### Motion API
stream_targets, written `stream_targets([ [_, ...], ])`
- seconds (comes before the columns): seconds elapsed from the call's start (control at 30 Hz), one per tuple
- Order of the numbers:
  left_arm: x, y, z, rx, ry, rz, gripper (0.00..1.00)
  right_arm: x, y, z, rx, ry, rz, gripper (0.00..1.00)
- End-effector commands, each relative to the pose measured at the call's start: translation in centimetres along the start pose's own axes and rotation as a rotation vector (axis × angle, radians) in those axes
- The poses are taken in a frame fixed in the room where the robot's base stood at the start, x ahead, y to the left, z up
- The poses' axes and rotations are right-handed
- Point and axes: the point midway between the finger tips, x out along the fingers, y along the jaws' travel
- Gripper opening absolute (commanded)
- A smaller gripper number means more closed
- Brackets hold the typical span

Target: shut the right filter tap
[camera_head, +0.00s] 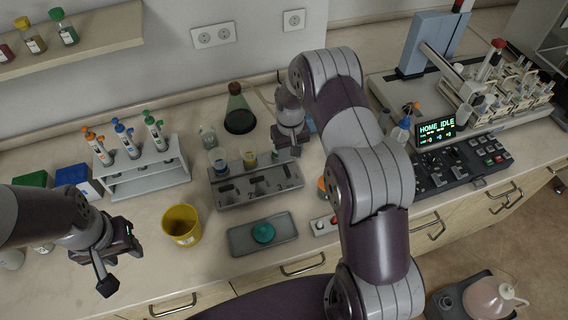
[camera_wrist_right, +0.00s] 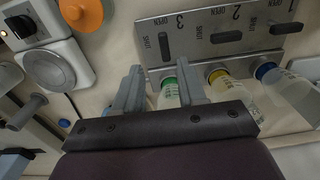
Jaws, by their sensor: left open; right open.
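The grey filter stand (camera_head: 225,200) stands mid-bench, its panel numbered 1 to 3. In the right wrist view its panel (camera_wrist_right: 187,48) appears upside down, with SHUT printed by each tap. The right filter tap (camera_wrist_right: 163,45), at number 3, points along the picture's height. The dark handles of tap 2 (camera_wrist_right: 227,37) and tap 1 (camera_wrist_right: 285,28) lie nearly crosswise to it. My right gripper (camera_wrist_right: 160,85) is open behind the panel, its fingers around or above the green-ringed filter tube (camera_wrist_right: 168,92), apart from the tap. My left gripper (camera_head: 112,270) is open, over the bench's left front.
A yellow cup (camera_head: 181,225) and a grey tray with a teal lid (camera_head: 263,233) stand in front of the stand. A tube rack (camera_head: 150,182) is at left, a dark green flask (camera_head: 239,115) behind.

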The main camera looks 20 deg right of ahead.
Motion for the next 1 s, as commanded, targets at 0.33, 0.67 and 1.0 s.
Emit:
stream_targets([
  [0.33, -2.7, 0.0, -0.3, 0.000, 0.000, 0.000, 0.43, 6.3, -0.1, -0.1, -0.001, 0.002, 0.000, 0.40],
  [0.67, -2.7, 0.0, -0.3, 0.000, 0.000, 0.000, 0.43, 7.2, 0.0, -0.1, 0.000, 0.003, 0.000, 0.40],
  [1.0, -2.7, 0.0, -0.3, 0.000, 0.000, 0.000, 0.43, 7.1, -0.1, -0.1, 0.000, 0.003, 0.000, 0.00],
])
